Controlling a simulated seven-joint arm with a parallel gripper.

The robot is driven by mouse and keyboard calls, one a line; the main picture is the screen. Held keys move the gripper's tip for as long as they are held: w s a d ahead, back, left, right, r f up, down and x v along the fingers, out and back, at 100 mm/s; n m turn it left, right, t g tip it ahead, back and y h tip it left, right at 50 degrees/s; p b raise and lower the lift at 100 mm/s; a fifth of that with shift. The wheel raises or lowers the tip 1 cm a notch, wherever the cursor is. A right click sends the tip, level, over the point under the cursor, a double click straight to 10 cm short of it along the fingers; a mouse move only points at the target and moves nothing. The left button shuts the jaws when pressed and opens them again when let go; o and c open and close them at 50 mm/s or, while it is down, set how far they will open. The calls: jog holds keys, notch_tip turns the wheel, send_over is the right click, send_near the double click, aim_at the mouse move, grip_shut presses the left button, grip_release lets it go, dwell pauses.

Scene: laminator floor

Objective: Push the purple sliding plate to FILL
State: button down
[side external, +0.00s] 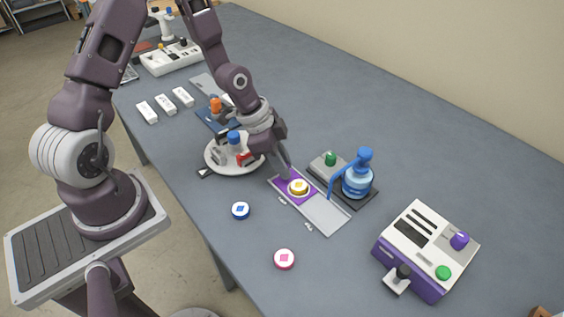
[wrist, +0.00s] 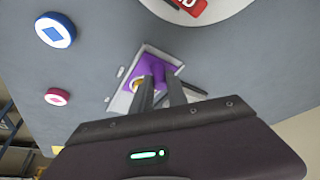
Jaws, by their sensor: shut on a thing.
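The purple sliding plate (side external: 283,184) sits at the far-left end of a light grey track (side external: 325,214) in the side view. A round white and yellow piece (side external: 298,187) lies on it. My gripper (side external: 286,174) is down at the plate's far end, its fingers shut on part of the plate. In the wrist view the purple plate (wrist: 150,62) shows around my fingers (wrist: 160,88), which hide the held part and some of the round piece (wrist: 136,84). Small white labels (side external: 283,201) lie beside the track; their words are too small to read.
A blue pump bottle (side external: 357,180) on a dark base stands right of the track. A white and purple machine (side external: 427,245) is at the front right. A blue-marked disc (side external: 240,210) and a pink-marked disc (side external: 284,259) lie at the front. A round white tray (side external: 216,163) is close behind my gripper.

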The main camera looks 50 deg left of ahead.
jog(key=d, duration=0.9)
jog(key=shift+d, duration=0.1)
jog(key=c, duration=1.3)
grip_release()
jog(key=v, duration=0.7)
jog(key=shift+r, duration=0.1)
